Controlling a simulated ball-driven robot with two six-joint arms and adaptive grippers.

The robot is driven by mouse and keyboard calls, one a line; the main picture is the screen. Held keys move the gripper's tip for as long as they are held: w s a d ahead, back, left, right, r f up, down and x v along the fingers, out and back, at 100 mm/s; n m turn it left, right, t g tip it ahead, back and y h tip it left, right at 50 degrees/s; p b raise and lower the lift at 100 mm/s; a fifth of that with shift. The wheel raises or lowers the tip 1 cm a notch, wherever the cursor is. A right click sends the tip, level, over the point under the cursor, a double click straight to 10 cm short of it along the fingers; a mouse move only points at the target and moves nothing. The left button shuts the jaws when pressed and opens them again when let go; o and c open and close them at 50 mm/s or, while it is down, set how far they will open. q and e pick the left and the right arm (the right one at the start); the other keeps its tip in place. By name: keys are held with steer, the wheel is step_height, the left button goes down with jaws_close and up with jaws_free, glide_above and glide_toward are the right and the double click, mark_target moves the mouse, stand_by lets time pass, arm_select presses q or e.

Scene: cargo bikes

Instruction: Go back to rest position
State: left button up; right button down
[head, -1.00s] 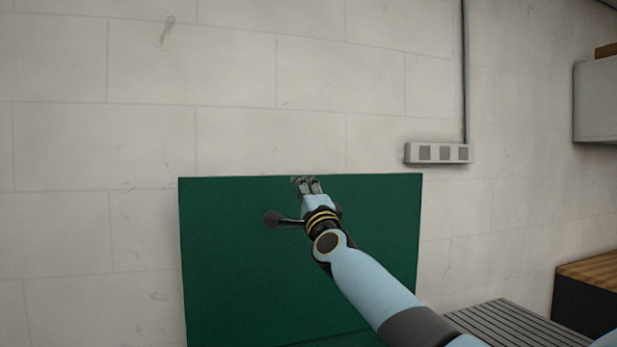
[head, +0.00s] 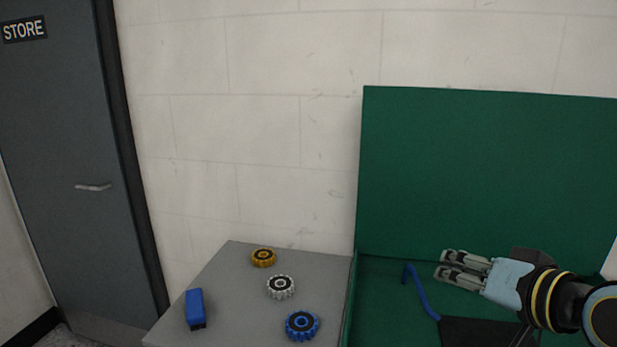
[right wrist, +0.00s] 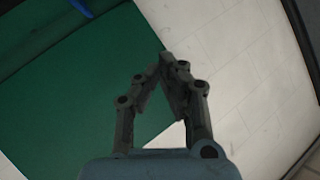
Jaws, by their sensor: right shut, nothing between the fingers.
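My right gripper (head: 449,264) shows at the right of the head view, at the end of the light blue arm, in front of the green box (head: 480,170). Its fingers point left and it is empty. In the right wrist view the fingertips (right wrist: 170,62) meet, with green panel and pale wall tiles behind them. My left gripper is not in view.
A grey table (head: 235,290) at the left holds a gold cog (head: 263,258), a silver cog (head: 281,287), a blue cog (head: 301,325) and a blue block (head: 195,309). A blue bent rod (head: 421,292) is in the green box. A grey door (head: 70,150) stands far left.

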steer(key=s+d+f+n+g+h, duration=0.1)
steer(key=s+d+f+g+h, duration=0.15)
steer(key=s, duration=0.65)
steer(key=s+d+f+n+g+h, duration=0.15)
steer(key=s+f+g, duration=0.25)
steer(key=s, duration=0.5)
steer(key=s+d+f+n+g+h, duration=0.1)
steer(key=s+d+f+n+g, duration=0.15)
steer(key=s, duration=0.55)
step_height(320, 180, down, 36)
steer(key=s+d+m+g+b, duration=0.1)
steer(key=s+d+b, duration=0.1)
steer(key=b, duration=0.9)
steer(key=s+f+b, duration=0.4)
steer(key=s+f, duration=0.5)
steer(key=f, duration=0.3)
steer(key=s+f+g+b, duration=0.1)
steer(key=s+f+b, duration=0.4)
steer(key=s+f, duration=0.5)
step_height(320, 180, down, 4)
steer(key=shift+d+r+g, duration=0.25)
steer(key=shift+d+g, duration=0.05)
